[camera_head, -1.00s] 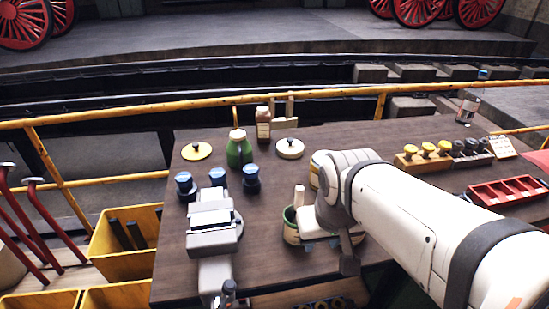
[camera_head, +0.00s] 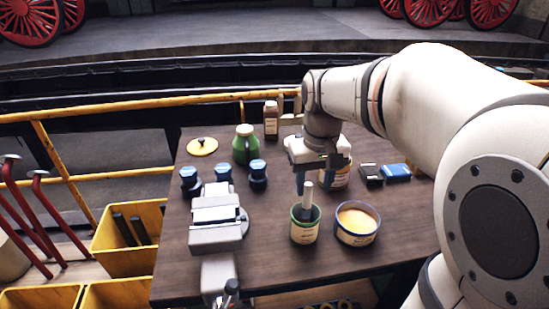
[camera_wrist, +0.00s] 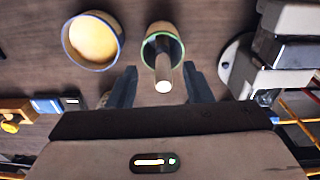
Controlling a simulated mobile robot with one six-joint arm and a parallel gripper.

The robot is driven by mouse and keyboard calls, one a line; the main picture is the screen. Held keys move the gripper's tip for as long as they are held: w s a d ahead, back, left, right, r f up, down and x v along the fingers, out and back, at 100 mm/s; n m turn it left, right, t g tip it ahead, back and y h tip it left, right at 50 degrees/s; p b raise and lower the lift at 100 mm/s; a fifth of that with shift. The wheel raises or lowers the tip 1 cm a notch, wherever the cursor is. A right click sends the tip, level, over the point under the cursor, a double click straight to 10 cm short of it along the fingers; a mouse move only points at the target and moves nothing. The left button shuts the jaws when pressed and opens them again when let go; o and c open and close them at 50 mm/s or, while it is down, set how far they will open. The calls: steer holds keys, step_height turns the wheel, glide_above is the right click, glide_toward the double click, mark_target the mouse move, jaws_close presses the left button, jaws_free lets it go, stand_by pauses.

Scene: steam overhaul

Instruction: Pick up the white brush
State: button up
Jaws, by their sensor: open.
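The white brush (camera_head: 307,196) stands handle up, leaning slightly, in a green-rimmed can (camera_head: 304,231) near the table's front; its lower end is hidden inside the can. In the wrist view the pale brush handle (camera_wrist: 163,76) points toward the camera from the can (camera_wrist: 176,50). My gripper (camera_head: 318,170) is open and empty, and in the head view it appears above and behind the can. In the wrist view my two fingers (camera_wrist: 160,84) stand on either side of the handle's image, apart from it.
A blue-rimmed tub (camera_head: 357,236) with yellowish contents stands close right of the can. A grey vise (camera_head: 215,222) stands to the left. A labelled tin (camera_head: 340,174) is partly hidden behind my gripper. Black (camera_head: 370,174) and blue (camera_head: 397,172) boxes lie farther right.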

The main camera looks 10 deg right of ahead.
mark_target(307, 200)
steer(key=shift+w+f, duration=0.2)
steer(key=shift+w, duration=0.65)
steer(key=shift+w+f, duration=0.1)
steer(key=shift+f, duration=0.25)
steer(key=f, duration=0.7)
steer(key=shift+w+a, duration=0.2)
steer(key=shift+w, duration=0.1)
steer(key=shift+c, duration=0.2)
steer(key=shift+r, duration=0.1)
jaws_close()
